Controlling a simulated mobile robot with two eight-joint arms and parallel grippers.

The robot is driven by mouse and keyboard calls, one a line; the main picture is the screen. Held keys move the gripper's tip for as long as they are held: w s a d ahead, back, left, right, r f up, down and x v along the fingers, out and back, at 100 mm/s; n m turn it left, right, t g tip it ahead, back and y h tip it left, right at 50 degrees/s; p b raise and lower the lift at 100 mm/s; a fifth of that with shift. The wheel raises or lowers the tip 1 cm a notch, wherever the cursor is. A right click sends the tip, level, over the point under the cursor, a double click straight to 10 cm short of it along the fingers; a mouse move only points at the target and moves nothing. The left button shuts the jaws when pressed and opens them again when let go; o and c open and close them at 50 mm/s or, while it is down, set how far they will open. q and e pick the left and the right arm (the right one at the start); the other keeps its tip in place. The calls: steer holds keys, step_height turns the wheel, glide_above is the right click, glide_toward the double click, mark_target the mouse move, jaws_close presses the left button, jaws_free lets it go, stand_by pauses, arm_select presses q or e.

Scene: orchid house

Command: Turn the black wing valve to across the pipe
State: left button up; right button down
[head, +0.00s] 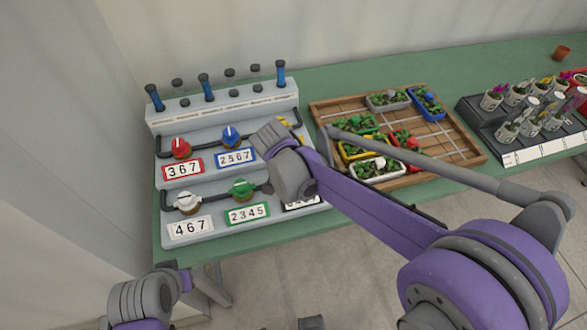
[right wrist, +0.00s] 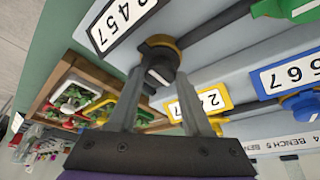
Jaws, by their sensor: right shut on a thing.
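The black wing valve (right wrist: 159,60) shows in the right wrist view, on a dark pipe (right wrist: 217,28) above the gripper's palm, beside a black-framed "2457" label (right wrist: 124,20). My right gripper (right wrist: 161,74) has a finger on each side of the valve's wing and is shut on it. The wing is partly hidden between the fingers, so its angle to the pipe is hard to tell. In the head view my right wrist hides this valve and most of its label (head: 301,205). My left gripper is not in view; only part of my left arm shows at lower left.
Red (head: 180,148), blue (head: 231,137), white (head: 187,202) and green (head: 242,188) valves sit close by on the grey panel (head: 215,215). A wooden tray (head: 459,146) of planters stands right of the panel on the green bench (head: 330,78). A dark plant rack (head: 477,117) stands farther right.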

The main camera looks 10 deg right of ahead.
stand_by(0.4)
steer(key=shift+c, duration=1.7)
jaws_free()
steer(key=shift+r, duration=0.1)
steer(key=v, duration=1)
steer(key=shift+a+r+p, duration=0.15)
steer(key=shift+r+p, duration=0.15)
steer(key=shift+p, duration=0.15)
